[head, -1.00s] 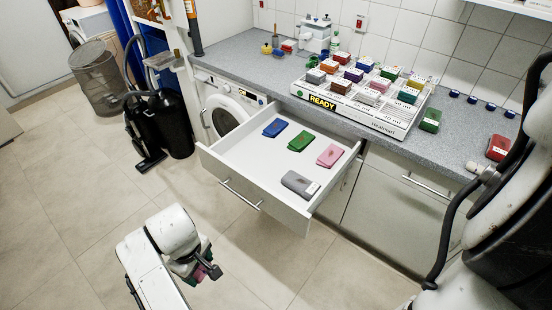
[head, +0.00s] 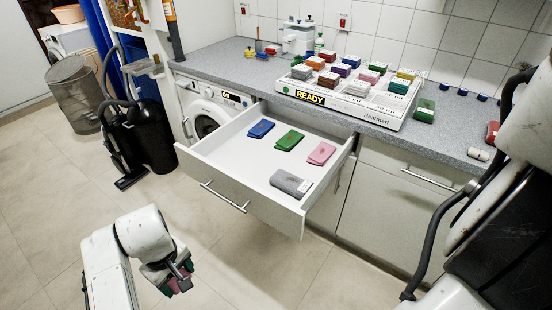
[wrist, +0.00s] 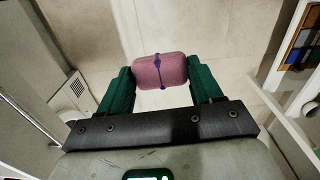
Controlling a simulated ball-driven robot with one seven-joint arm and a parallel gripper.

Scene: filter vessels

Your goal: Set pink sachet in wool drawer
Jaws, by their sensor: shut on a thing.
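The pink sachet (wrist: 160,71), a soft pouch with a purple tie around its middle, is held between the green fingers of my gripper (wrist: 161,88) in the wrist view. In the head view my gripper (head: 178,284) hangs low over the floor, in front of and to the left of the open drawer, apart from it; the sachet is hard to make out there. The white drawer (head: 190,168) is pulled out below the counter. Folded blue (head: 261,128), green (head: 289,140), pink (head: 321,153) and grey (head: 290,183) cloths lie in it.
The drawer has bare floor at its left and middle. A rack of coloured boxes (head: 340,103) marked READY stands on the grey counter (head: 225,68). A washing machine (head: 208,118) is behind the drawer. A black vacuum cleaner (head: 145,140) and mesh bin (head: 72,95) stand at left.

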